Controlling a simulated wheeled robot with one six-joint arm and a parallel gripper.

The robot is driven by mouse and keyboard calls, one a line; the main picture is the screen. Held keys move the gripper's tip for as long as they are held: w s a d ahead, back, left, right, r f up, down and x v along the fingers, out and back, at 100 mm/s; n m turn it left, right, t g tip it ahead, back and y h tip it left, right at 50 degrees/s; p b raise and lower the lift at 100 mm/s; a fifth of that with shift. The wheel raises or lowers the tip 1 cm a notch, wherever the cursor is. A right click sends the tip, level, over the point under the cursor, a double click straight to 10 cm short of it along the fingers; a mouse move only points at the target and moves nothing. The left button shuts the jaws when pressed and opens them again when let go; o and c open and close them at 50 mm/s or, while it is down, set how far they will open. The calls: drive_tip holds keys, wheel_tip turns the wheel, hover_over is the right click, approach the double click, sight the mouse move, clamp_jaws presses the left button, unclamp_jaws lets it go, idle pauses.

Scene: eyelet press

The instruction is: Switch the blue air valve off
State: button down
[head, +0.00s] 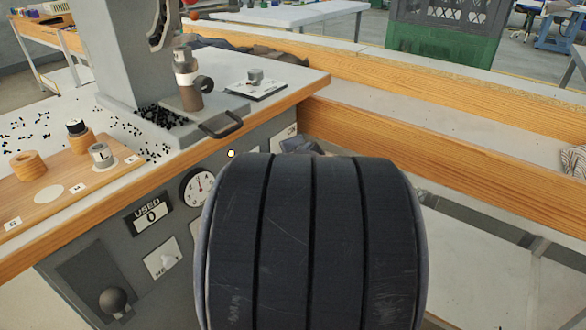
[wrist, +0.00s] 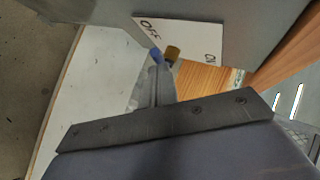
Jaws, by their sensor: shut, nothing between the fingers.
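The air valve shows in the wrist view as a brass stub (wrist: 173,53) with a small blue piece (wrist: 155,55) just to its left. The stub stands by a white plate (wrist: 185,38) marked OFF on the left and ON on the right. The blue piece is on the OFF side of the stub in this picture; most of the lever is hidden by my fingers. My gripper (wrist: 158,70) is shut and empty, its tips right at the blue piece. I cannot tell whether they touch. In the head view my dark arm link hides the valve and most of the gripper.
The grey press front carries a dial (head: 197,187), a USED counter (head: 149,215) and a dark knob (head: 113,300). A handle (head: 220,124) juts out above the bench edge. A wooden ledge (head: 420,150) runs along the right.

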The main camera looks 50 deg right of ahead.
drive_tip(key=shift+d, duration=0.1)
drive_tip(key=shift+w+d+f+b, duration=0.1)
drive_tip(key=shift+d+f+b, duration=0.05)
drive_tip(key=shift+d+b, duration=0.5)
